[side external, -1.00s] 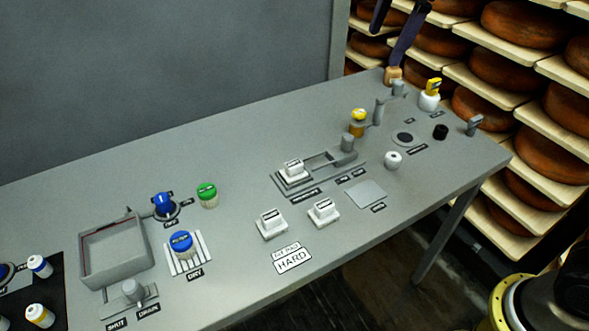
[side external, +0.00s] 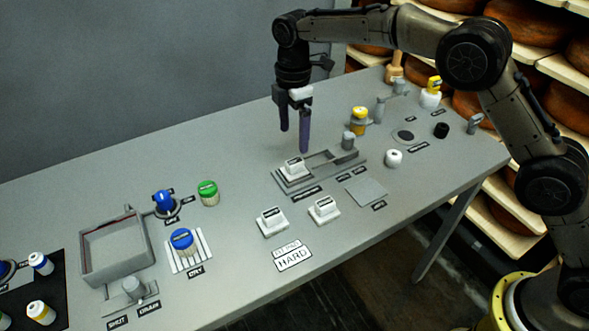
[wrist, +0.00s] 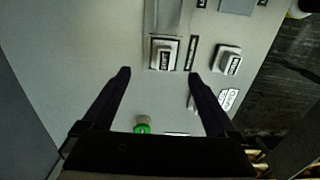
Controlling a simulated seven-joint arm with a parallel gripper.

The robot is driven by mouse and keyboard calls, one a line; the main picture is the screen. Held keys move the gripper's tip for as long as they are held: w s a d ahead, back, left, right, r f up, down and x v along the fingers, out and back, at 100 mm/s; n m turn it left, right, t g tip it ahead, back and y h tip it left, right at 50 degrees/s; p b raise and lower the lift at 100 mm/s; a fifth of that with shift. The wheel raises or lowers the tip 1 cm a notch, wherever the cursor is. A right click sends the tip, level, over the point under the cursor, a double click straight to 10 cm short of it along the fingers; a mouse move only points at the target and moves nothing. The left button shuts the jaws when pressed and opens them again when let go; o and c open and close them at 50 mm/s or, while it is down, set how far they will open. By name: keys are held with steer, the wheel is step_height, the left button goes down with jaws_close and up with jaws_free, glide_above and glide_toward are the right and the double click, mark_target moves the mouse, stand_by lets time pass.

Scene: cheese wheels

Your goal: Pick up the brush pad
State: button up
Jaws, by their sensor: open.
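Three white pads with block handles and small dark labels are on the table. One pad (side external: 293,170) sits at the near-left end of a grey slotted fixture (side external: 325,166). The other two, a left pad (side external: 271,222) and a right pad (side external: 323,210), stand nearer the front. The labels are too small to read, so I cannot tell which is the brush pad. My gripper (side external: 294,141) is open and empty, pointing down above the fixture's pad. In the wrist view that pad (wrist: 163,54) lies just beyond the fingertips (wrist: 160,74); another pad (wrist: 227,60) is to the right.
Green (side external: 208,193) and blue-topped (side external: 182,242) containers and a grey open bin (side external: 118,265) are at the left. A yellow-topped item (side external: 359,119) and white cylinder (side external: 394,159) stand at the right.

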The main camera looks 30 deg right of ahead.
mark_target(295, 161)
step_height(295, 161, down, 3)
steer(key=shift+f, duration=0.1)
steer(key=shift+s+a+f, duration=0.1)
steer(key=shift+s+f, duration=0.1)
steer(key=shift+f, duration=1.15)
steer(key=shift+s+f, duration=0.2)
steer(key=shift+f, duration=1.15)
steer(key=c, duration=1.4)
steer(key=shift+c, duration=0.3)
steer(key=shift+r, duration=0.15)
